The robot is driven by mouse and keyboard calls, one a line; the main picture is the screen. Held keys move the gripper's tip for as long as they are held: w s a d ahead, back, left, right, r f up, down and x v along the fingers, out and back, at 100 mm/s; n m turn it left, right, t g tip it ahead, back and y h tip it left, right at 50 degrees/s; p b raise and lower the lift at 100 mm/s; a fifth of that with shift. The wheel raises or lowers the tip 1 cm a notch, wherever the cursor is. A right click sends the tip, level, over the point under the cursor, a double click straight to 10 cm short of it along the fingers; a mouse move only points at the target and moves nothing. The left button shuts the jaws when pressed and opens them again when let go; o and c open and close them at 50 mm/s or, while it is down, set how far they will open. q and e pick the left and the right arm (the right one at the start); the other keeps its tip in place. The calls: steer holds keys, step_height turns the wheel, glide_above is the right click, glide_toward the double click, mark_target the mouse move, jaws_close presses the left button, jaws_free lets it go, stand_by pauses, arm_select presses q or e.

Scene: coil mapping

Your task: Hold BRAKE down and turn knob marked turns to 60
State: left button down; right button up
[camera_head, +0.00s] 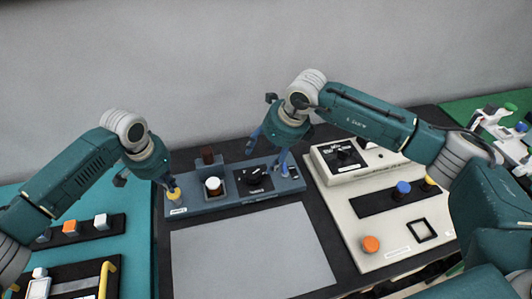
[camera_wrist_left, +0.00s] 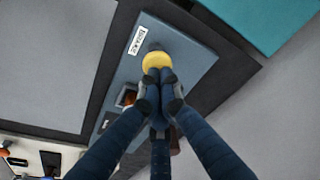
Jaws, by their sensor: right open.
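A blue-grey control panel (camera_head: 225,200) lies on the dark table. A black knob on a dark dial (camera_head: 254,177) sits right of the button. My right gripper (camera_head: 268,151) is open, above and behind the dial, pointing down. The dial marks are unreadable.
A white-capped knob (camera_head: 213,186) stands between button and dial. A cream panel (camera_head: 365,200) stands right, a teal surface (camera_head: 135,235) left. A bare grey sheet (camera_head: 250,252) lies in front.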

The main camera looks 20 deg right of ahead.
arm_select(q)
steer(key=shift+r, duration=2.6)
